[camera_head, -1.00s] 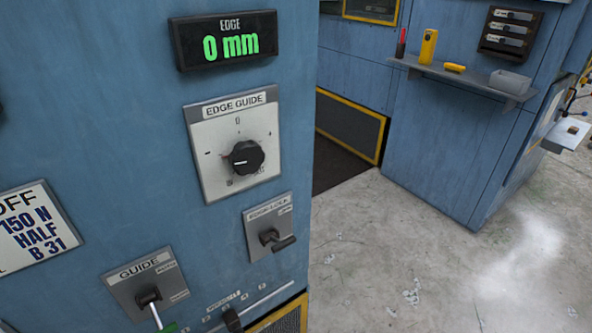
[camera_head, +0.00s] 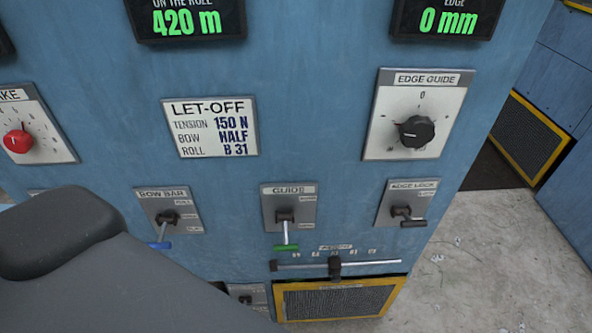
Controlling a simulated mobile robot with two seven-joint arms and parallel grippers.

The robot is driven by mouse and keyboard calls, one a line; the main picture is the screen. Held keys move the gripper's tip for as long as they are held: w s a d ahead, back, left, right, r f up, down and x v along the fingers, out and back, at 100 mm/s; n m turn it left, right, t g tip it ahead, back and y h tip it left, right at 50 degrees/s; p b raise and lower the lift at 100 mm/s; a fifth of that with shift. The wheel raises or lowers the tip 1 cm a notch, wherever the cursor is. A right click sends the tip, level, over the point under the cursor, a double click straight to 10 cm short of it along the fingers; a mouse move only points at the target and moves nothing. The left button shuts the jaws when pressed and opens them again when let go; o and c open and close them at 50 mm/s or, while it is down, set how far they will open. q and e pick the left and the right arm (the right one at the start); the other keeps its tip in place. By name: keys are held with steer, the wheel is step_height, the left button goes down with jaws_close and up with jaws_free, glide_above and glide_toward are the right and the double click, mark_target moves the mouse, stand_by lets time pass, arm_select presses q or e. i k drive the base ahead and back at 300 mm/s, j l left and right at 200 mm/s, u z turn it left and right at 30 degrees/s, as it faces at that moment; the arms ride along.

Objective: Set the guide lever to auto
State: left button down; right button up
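The guide lever (camera_head: 285,232) is a metal rod with a green tip on a dark pivot. It sits on a grey plate headed GUIDE (camera_head: 303,210), just below the middle of the head view. The lever points down, toward the lower of two small position labels at the plate's right. Those labels are too small to read. Neither gripper shows in the view. A dark grey part of my arm fills the lower left and covers some of the panel there.
Left of it is the bow bar lever (camera_head: 160,232) with a blue tip. Right of it is the edge lock lever (camera_head: 408,217), below the edge guide knob (camera_head: 416,132). A slider rail (camera_head: 370,263) and yellow-framed grille (camera_head: 340,299) lie below. Concrete floor (camera_head: 490,270) is clear at right.

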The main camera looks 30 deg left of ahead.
mark_target(284, 217)
steer(key=u, duration=1)
